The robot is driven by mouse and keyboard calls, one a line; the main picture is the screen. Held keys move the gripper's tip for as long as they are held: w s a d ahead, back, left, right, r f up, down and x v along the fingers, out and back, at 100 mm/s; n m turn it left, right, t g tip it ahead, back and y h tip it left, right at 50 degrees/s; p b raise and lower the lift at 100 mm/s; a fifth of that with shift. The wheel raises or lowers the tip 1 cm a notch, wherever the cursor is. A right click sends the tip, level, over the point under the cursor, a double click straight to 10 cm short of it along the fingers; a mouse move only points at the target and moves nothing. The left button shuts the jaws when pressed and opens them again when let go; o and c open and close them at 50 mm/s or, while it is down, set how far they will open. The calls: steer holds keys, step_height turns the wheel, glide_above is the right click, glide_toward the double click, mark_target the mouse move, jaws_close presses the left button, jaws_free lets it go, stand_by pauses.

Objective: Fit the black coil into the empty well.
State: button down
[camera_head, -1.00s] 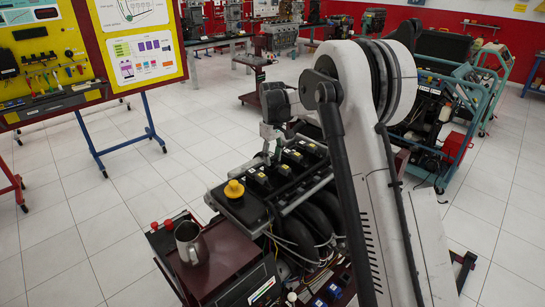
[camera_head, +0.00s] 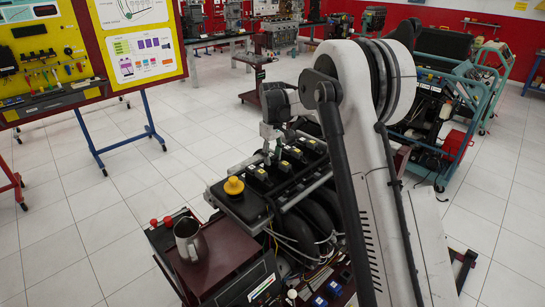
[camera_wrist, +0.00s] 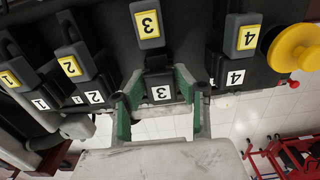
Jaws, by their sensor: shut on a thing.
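The black coil with a yellow 3 (camera_wrist: 149,27) stands in the row on the engine cover (camera_head: 247,208). In the wrist view it looks larger and farther from its white 3 label (camera_wrist: 161,93) than its neighbours do from theirs. My gripper (camera_wrist: 160,72) has its green-padded fingers closed on the coil's lower part. It also shows from behind in the head view (camera_head: 268,157), over the coil row. The well under coil 3 is hidden, so I cannot tell how deep the coil sits.
Coil 4 (camera_wrist: 242,37) and coil 2 (camera_wrist: 72,63) stand close on either side, with coil 1 (camera_wrist: 12,75) beyond. A yellow cap (camera_head: 234,186) is at the cover's near end. A metal mug (camera_head: 189,241) stands on the maroon cart top (camera_head: 232,252).

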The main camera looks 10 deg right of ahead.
steer(key=shift+f, duration=0.35)
steer(key=c, duration=0.9)
jaws_free()
steer(key=shift+r, duration=0.2)
steer(key=shift+r, duration=1.35)
steer(key=shift+r, duration=0.1)
steer(key=shift+r+p, duration=1.2)
steer(key=shift+r, duration=1.2)
steer(key=shift+s, duration=0.1)
